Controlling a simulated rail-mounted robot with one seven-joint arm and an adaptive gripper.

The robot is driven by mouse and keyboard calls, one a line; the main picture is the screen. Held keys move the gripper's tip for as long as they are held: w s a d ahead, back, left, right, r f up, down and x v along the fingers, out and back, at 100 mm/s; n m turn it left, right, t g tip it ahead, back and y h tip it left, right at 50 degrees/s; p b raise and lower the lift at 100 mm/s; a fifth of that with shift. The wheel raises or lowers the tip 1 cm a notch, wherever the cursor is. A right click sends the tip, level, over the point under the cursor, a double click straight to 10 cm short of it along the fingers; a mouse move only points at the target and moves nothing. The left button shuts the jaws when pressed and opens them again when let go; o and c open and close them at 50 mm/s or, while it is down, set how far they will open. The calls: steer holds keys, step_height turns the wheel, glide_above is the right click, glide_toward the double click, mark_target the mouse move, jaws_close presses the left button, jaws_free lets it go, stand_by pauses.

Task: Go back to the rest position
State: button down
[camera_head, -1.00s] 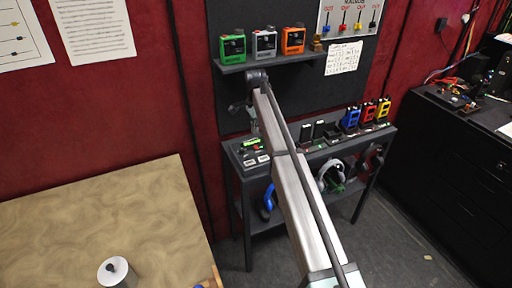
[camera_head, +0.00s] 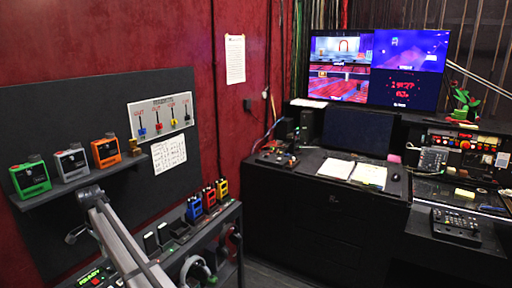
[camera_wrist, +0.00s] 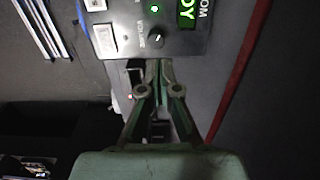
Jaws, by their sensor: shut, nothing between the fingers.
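My gripper (camera_wrist: 158,78) is shut and empty in the wrist view, its green fingertips together. It points at the near edge of a grey control panel (camera_wrist: 150,38) with a black volume knob (camera_wrist: 156,41), white square buttons (camera_wrist: 103,38) and a lit green display (camera_wrist: 187,14). I cannot tell whether the fingertips touch the panel. In the head view my arm (camera_head: 125,245) reaches out from the bottom toward the wall board; the gripper itself does not show there. The panel's green display (camera_head: 91,277) shows at the bottom left, partly cut off.
A shelf (camera_head: 85,182) with green, grey and orange boxes is above my arm. Blue, red and yellow radios (camera_head: 208,199) stand on the bench beside it. A black desk (camera_head: 310,205) with an open book and lit screens (camera_head: 378,68) is to the right.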

steer(key=w+d+f+n, duration=0.15)
steer(key=d+f, duration=0.35)
steer(key=d, duration=0.6)
steer(key=w+d+f, duration=0.2)
steer(key=d+f, duration=0.3)
steer(key=d, duration=0.5)
steer(key=w+d+f, duration=0.1)
steer(key=d+f, duration=0.3)
steer(key=d, duration=0.7)
steer(key=s+d+f+n, duration=0.1)
steer(key=s+d+f, duration=0.2)
steer(key=d, duration=0.7)
steer(key=s+d+f+n, duration=0.1)
steer(key=s+d+f, duration=0.3)
steer(key=d, duration=0.7)
steer(key=s+d+f, duration=0.3)
steer(key=d, duration=0.7)
steer(key=s+d+f+n, duration=0.2)
steer(key=s+d+f, duration=0.1)
steer(key=s+d, duration=0.85)
steer(key=s+f+g+b, duration=0.1)
steer(key=s+f+g, duration=0.2)
steer(key=s+f, duration=0.7)
steer(key=s+f+g+b, duration=0.1)
steer(key=s+f+g, duration=0.2)
steer(key=s+f, duration=0.7)
steer(key=s, duration=0.8)
steer(key=shift+s+d+f+g, duration=0.25)
steer(key=shift+s+d+g, duration=0.05)
steer(key=shift+s+g, duration=0.1)
